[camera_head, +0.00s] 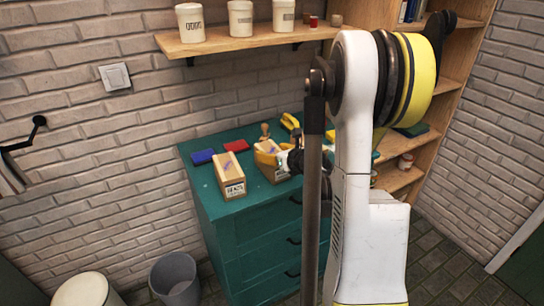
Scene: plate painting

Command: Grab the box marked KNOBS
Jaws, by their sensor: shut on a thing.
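My gripper (268,158), with yellow parts, is at the second wooden box (267,173) on the teal cabinet top. It is shut on this box, which seems to rest on or just above the cabinet. The box's right side is hidden by my gripper, and I cannot read a KNOBS mark on it. Another wooden box (229,176) stands to the left, apart from my gripper. It has a white label on its front, too small to read surely, and a purple mark on top.
The teal cabinet (255,212) also bears a blue block (202,157), a red block (237,145) and a yellow thing (290,122). A shelf (215,45) with white canisters hangs above. A wooden bookcase (455,70) stands right. A grey bin (175,278) is on the floor.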

